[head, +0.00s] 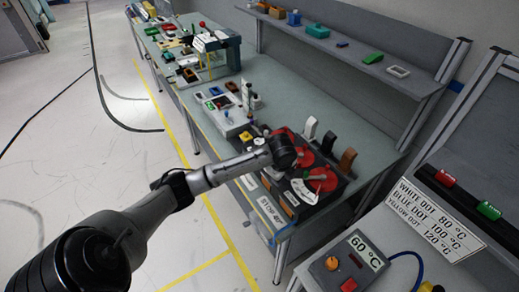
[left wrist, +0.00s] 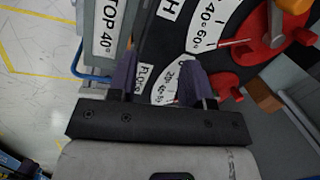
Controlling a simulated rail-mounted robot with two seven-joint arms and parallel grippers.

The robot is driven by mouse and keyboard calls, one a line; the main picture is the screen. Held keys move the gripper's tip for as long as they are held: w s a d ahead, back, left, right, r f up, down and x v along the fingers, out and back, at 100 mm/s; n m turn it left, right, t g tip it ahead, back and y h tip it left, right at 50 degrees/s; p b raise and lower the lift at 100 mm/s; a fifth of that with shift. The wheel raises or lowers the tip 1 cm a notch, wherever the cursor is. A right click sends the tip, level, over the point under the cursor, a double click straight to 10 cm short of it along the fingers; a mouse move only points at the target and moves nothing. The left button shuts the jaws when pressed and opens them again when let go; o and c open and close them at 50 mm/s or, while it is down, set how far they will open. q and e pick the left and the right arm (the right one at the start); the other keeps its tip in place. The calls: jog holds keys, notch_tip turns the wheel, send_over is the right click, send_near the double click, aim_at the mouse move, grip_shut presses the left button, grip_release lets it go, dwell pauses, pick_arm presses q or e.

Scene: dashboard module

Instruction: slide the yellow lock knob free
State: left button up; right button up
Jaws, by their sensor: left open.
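The dark dashboard module, with red dials (head: 322,179) and white scales, stands on the near end of the bench in the head view. A small yellow piece (head: 245,136) shows at its far left; I cannot tell whether it is the lock knob. No yellow knob is clear in the left wrist view. My left gripper (left wrist: 160,68) is open, its two purple fingers over the panel near a small white scale (left wrist: 165,82) and a "FLOOR"-like label. A red dial (left wrist: 265,35) lies to their right. In the head view my left arm's end covers part of the module. My right gripper is not in view.
A "STOP 40°" plate (left wrist: 106,28) is left of the fingers; it also shows on the module's front. A brown block (left wrist: 264,96) is at right. A "60 °C" box (head: 345,264) stands front right. A shelf (head: 345,50) runs behind the bench. The floor at left is open.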

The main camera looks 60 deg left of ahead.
pick_arm(q)
jog(key=a+r+m+g+h+p, duration=0.1)
jog(key=a+r, duration=0.4)
jog(key=a, duration=0.3)
jog(key=a+r+m+g+p, duration=0.1)
jog(key=a+r+m, duration=0.1)
jog(key=a+r, duration=0.4)
jog(key=f, duration=0.8)
jog(key=a+f, duration=0.1)
jog(key=f, duration=0.3)
jog(key=shift+w+f+b, duration=0.15)
jog(key=shift+f+b, duration=0.15)
jog(key=shift+f, duration=0.8)
grip_shut()
